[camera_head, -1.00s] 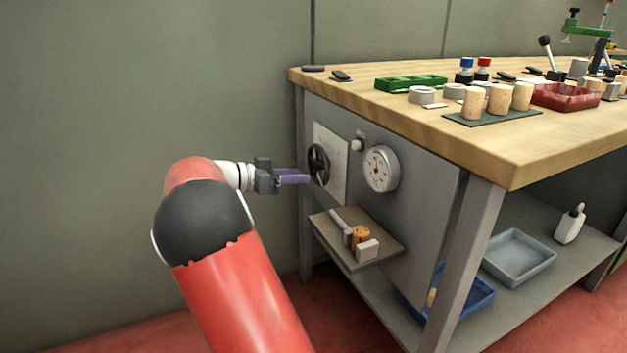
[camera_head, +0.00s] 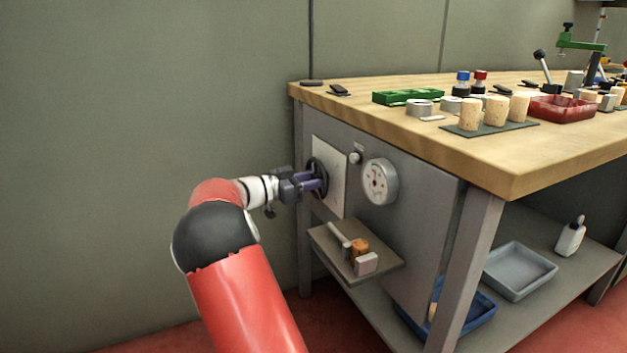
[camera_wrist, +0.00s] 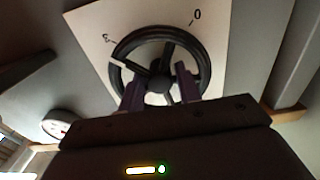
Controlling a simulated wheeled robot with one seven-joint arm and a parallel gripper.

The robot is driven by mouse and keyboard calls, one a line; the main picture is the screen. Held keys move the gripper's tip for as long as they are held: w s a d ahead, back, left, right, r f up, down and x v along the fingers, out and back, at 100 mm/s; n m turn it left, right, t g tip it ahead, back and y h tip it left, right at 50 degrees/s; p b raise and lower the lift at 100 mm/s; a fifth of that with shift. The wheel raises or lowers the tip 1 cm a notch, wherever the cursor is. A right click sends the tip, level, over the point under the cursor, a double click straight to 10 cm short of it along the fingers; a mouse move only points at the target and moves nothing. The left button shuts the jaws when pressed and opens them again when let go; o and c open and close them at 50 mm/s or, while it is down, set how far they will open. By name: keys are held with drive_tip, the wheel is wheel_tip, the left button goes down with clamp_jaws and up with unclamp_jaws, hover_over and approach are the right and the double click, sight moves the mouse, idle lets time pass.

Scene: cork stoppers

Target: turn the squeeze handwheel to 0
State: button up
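The black squeeze handwheel (camera_head: 318,178) is mounted on a white plate (camera_head: 332,165) on the bench's grey side panel. In the wrist view the handwheel (camera_wrist: 197,62) shows its rim, hub and spokes, with a "0" at the plate's upper right and a "3" at its upper left. My gripper (camera_head: 318,183) is at the wheel's face. In the wrist view its two purple fingers (camera_wrist: 160,90) stand apart, one on each side of the hub, over the wheel. Nothing shows clamped between them; whether they touch the wheel cannot be told.
A round dial gauge (camera_head: 379,182) and a small knob (camera_head: 355,157) sit right of the plate. A small shelf (camera_head: 330,240) with several small items juts out below. The wooden benchtop (camera_head: 420,130) overhangs above. The wall side at left is clear.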

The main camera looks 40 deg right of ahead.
drive_tip(key=c, duration=0.7)
